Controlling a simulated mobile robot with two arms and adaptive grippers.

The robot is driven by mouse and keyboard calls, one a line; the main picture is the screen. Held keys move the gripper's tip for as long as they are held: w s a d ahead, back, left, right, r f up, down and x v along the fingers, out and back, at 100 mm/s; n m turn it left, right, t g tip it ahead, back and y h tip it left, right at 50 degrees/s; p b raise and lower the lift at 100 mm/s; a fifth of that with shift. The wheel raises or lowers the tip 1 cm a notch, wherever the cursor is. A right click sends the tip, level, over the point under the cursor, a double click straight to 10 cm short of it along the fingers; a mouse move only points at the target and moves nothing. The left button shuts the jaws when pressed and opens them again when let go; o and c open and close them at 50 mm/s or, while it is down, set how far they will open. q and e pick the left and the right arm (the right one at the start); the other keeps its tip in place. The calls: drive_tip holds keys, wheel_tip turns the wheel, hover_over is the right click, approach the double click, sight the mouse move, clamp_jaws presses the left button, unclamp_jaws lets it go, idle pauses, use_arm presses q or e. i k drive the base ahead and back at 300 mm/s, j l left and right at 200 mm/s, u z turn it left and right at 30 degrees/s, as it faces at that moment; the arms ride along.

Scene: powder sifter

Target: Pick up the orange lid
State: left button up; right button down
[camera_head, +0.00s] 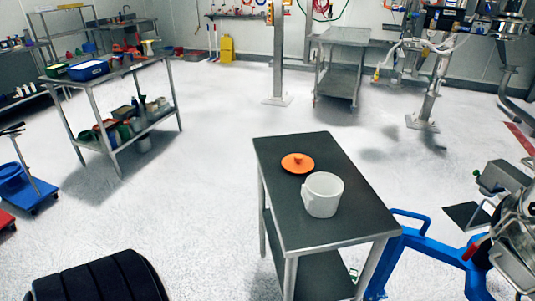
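The orange lid (297,163) is a round disc with a small knob on top. It lies flat on the dark top of a small metal table (345,222), towards the back left of that top. A white bucket (322,195) stands upright just in front of the lid and slightly to its right, with its top open. Neither of my grippers shows in the head view. Nothing is on the lid.
Blue-framed equipment (430,252) stands close to the table's right side. A metal rack table (110,70) with containers stands at the back left, near a blue cart (33,195). A black ribbed object (100,280) fills the bottom left. The floor left of the small table is clear.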

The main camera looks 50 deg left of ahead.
sight(295, 163)
drive_tip(key=u, duration=1.25)
drive_tip(key=i+j, duration=0.2)
